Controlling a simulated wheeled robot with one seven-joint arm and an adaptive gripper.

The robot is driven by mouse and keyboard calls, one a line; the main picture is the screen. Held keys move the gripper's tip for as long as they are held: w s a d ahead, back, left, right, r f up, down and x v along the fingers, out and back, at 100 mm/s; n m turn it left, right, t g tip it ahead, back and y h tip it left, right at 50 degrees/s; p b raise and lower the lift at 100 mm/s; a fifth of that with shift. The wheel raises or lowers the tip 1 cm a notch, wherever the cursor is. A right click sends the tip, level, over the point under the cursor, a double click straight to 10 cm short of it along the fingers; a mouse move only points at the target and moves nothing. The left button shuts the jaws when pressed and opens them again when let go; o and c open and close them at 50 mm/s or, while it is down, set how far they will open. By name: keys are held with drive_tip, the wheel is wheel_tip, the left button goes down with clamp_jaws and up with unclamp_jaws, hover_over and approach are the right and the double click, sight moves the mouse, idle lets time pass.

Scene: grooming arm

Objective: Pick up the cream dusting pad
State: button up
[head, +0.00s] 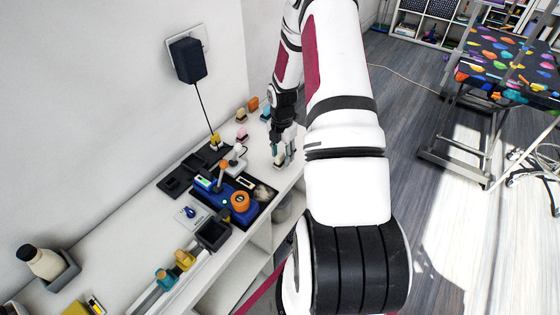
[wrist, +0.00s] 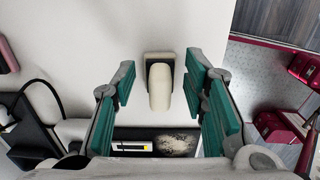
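The white counter (head: 130,232) runs along the wall. A dark tray (head: 258,212) with a blue device and an orange roll lies nearer. Small pink (head: 242,134) and orange (head: 253,104) items stand further back. The counter's right edge is close to my gripper.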

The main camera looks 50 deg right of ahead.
sight(282, 152)
drive_tip(key=shift+c, duration=0.6)
clamp_jaws()
drive_tip(key=shift+r, duration=0.1)
drive_tip(key=shift+d+r, duration=0.1)
drive_tip(key=shift+r, duration=0.5)
wheel_tip(282, 152, up, 2)
drive_tip(key=shift+r, duration=0.15)
drive_tip(key=s+a, duration=0.3)
drive_tip(key=s, duration=0.4)
drive_tip(key=s+a+r, duration=0.1)
drive_tip(key=s+a, duration=0.2)
drive_tip(key=s, duration=0.5)
drive_tip(key=shift+r, duration=0.15)
drive_tip(key=shift+w, duration=0.15)
